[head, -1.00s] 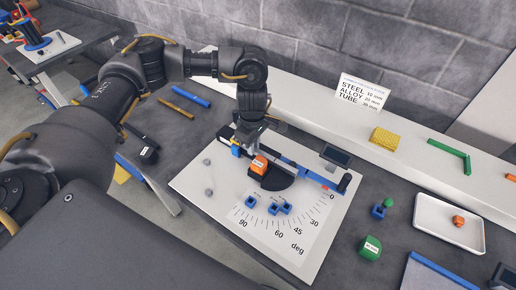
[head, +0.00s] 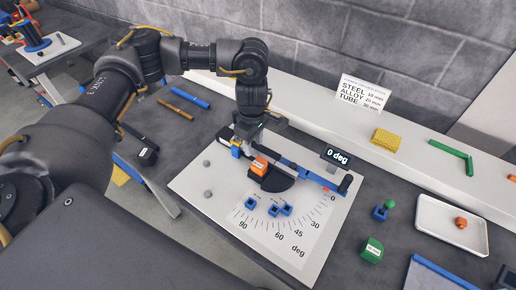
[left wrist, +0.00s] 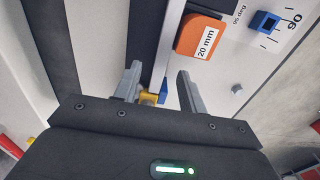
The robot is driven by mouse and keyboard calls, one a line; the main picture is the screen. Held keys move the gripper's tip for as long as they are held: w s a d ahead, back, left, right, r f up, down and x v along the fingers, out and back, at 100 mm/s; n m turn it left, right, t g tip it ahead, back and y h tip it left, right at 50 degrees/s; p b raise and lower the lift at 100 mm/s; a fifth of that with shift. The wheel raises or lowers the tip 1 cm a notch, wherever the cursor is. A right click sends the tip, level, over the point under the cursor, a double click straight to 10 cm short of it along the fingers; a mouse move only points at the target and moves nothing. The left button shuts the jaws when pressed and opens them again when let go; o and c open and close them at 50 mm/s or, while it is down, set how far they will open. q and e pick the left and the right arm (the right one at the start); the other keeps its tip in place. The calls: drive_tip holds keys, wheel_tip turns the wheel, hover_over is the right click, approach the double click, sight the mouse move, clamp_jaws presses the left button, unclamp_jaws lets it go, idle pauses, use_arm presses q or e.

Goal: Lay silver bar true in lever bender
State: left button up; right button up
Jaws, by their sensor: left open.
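The lever bender stands on a white board (head: 205,180) with a printed degree scale. Its blue lever arm (head: 318,178) points to the 0 mark and ends in a black handle (head: 346,185). An orange block marked 20 mm (head: 259,165) sits on the black former; the block also shows in the left wrist view (left wrist: 200,36). A thin pale strip (left wrist: 171,40) that looks like the silver bar runs beside the orange block, its end near my fingers. My left gripper (left wrist: 160,75) is open at the bender's left end, above a small yellow and blue piece (left wrist: 150,97). Contact is unclear.
A display (head: 337,157) reads 0 deg. Blue blocks (head: 275,210) sit on the scale. Right of the board are a green block (head: 371,250), a blue holder (head: 380,213) and a white tray (head: 437,244). A ledge (head: 310,105) with a sign (head: 362,94) runs behind.

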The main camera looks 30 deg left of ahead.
use_arm(q)
wheel_tip(320, 180, up, 8)
drive_tip(key=shift+r+b, duration=0.25)
drive_tip(key=shift+b, duration=0.2)
idle(0.3)
